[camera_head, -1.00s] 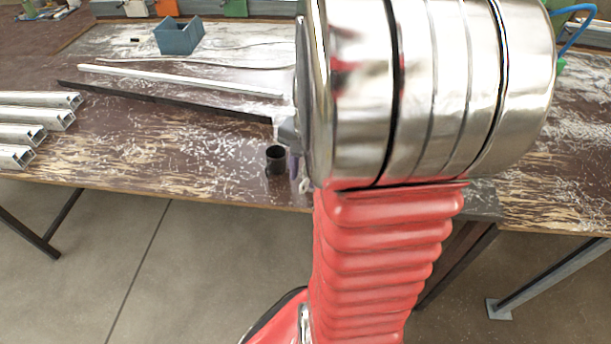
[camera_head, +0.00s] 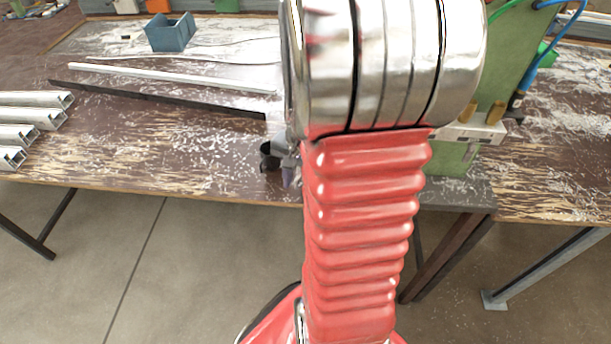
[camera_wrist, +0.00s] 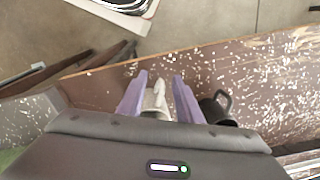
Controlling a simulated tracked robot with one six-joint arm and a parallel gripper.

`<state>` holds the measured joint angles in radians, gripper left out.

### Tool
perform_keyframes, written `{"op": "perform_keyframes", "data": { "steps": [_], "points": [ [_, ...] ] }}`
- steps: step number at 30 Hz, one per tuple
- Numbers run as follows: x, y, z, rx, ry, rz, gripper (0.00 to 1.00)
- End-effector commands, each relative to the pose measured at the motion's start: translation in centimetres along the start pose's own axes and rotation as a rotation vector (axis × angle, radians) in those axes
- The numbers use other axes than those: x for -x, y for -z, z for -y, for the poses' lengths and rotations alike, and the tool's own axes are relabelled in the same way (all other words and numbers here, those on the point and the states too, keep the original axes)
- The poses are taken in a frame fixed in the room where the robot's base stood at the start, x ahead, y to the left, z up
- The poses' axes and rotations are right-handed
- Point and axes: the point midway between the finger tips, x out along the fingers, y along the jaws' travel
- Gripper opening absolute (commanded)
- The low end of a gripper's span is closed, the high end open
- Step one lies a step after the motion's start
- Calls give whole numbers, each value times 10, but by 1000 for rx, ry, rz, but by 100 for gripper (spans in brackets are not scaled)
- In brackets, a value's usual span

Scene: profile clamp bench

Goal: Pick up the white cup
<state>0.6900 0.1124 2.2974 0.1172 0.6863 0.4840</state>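The white cup (camera_wrist: 157,98) shows in the wrist view between the two purple fingers of my gripper (camera_wrist: 160,76). Its narrow handle side points toward the fingertips, and its lower part is hidden behind the gripper body. The fingers are apart, with a gap visible beside the cup. I cannot tell how far above or around the cup they are.
A black cup (camera_wrist: 217,108) with a handle stands close beside the right finger; it also shows in the head view (camera_head: 267,157). The worn brown table (camera_head: 150,140) carries metal profiles (camera_head: 30,118), a blue bin (camera_head: 170,35) and long bars. A green clamp device (camera_head: 500,50) stands at right.

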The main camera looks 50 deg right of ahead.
Motion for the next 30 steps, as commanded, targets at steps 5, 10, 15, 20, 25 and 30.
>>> {"op": "perform_keyframes", "data": {
  "steps": [5, 10, 15, 20, 25, 30],
  "points": [
    [0, 0, 0, 0, 0, 0, 32],
    [0, 0, 0, 0, 0, 0, 32],
    [0, 0, 0, 0, 0, 1, 28],
    [0, 0, 0, 0, 0, 1, 17],
    [0, 0, 0, 0, 0, 1, 5],
    [0, 0, 0, 0, 0, 1, 0]
  ]
}}
